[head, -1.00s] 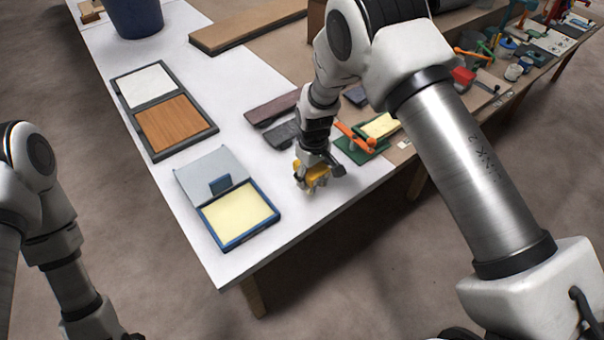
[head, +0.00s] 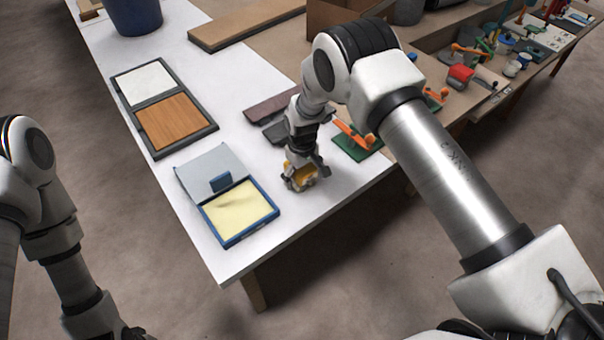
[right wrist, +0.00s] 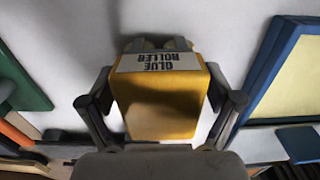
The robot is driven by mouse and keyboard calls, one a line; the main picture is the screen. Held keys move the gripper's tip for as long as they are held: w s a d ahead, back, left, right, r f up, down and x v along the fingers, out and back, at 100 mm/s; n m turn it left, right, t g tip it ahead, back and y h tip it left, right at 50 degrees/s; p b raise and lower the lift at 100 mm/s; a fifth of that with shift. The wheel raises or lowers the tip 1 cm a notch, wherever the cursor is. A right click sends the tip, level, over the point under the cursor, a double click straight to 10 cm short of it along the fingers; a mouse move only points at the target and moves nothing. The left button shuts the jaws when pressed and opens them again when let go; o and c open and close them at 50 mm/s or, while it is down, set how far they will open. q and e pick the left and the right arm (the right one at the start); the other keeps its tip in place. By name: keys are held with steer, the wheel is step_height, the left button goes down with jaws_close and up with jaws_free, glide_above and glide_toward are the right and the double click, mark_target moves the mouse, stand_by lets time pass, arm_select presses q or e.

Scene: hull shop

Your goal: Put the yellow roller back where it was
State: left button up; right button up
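The yellow roller (head: 300,175) is in my right gripper (head: 303,180), low over or on the white tabletop near its front edge. I cannot tell whether it touches the table. In the right wrist view the yellow roller (right wrist: 163,103), with a white label reading "GLUE ROLLER", fills the space between the two fingers of my right gripper (right wrist: 162,85), which are closed against its sides. My left arm comes in at the lower left of the head view. Its fingers are outside the frame.
An open blue box (head: 225,240) with a cream pad lies left of the right gripper. A green plate (head: 371,152) with an orange-handled tool sits to the right. A dark tray (head: 152,147) and a blue bin (head: 135,15) stand farther back. White table (head: 285,222) around the gripper is bare.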

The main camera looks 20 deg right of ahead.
steer(key=shift+r, duration=0.1)
steer(key=shift+r, duration=0.25)
step_height(320, 180, up, 12)
steer(key=shift+f+b, duration=0.15)
steer(key=shift+b, duration=0.95)
